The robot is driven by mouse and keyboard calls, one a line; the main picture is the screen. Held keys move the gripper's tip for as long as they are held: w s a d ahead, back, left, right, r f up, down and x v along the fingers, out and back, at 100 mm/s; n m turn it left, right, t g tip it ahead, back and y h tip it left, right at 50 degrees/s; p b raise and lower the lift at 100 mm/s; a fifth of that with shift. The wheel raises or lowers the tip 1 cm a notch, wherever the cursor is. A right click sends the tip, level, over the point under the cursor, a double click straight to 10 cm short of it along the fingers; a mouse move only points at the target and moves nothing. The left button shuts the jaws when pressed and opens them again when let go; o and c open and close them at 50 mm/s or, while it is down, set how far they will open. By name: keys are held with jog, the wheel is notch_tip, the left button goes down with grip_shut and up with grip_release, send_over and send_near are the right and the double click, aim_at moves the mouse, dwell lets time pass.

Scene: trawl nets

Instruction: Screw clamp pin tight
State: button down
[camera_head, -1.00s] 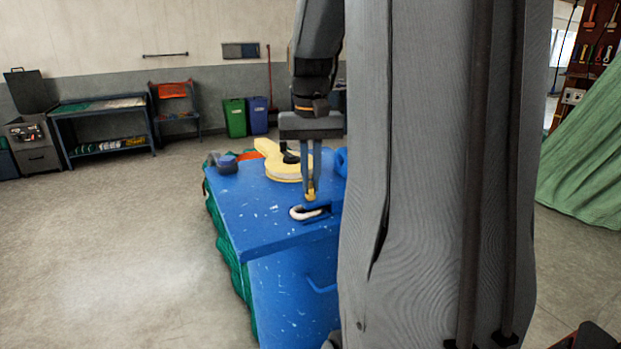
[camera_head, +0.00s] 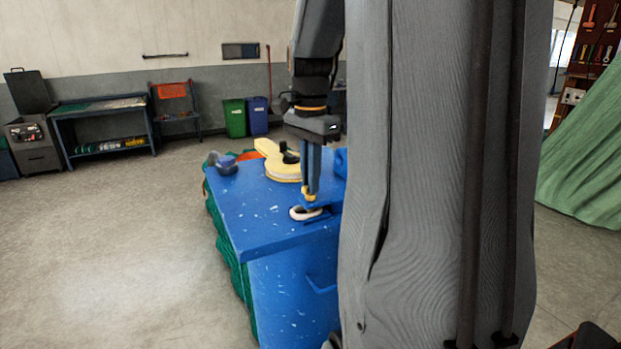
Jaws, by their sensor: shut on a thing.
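My gripper (camera_head: 309,192) points straight down over the near part of the blue bench top (camera_head: 250,208). Its fingers are shut on a small yellow piece, the clamp pin (camera_head: 309,196), at their tips. Just below lies a pale curved clamp (camera_head: 298,213) near the bench's front edge, next to a dark blue part. The pin's lower end is at or just above the clamp; I cannot tell whether it is in it. My own column hides the bench's right side.
A yellow tool with a round body (camera_head: 285,166) lies behind my gripper. A grey-blue item (camera_head: 226,165) sits at the bench's far left corner. Green netting (camera_head: 231,260) hangs down the left side. The floor at left is clear.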

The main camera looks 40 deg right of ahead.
jog(key=m, duration=0.5)
jog(key=shift+w+r+m, duration=0.1)
jog(key=shift+r+m, duration=0.05)
jog(key=shift+m, duration=0.15)
jog(key=m, duration=0.6)
jog(key=shift+b, duration=0.35)
jog(key=m, duration=0.4)
jog(key=shift+m+b, duration=0.3)
jog(key=shift+m, duration=0.1)
jog(key=shift+m+b, duration=0.35)
jog(key=shift+m, duration=1.75)
jog(key=c, duration=1.9)
grip_release()
jog(key=shift+o, duration=0.2)
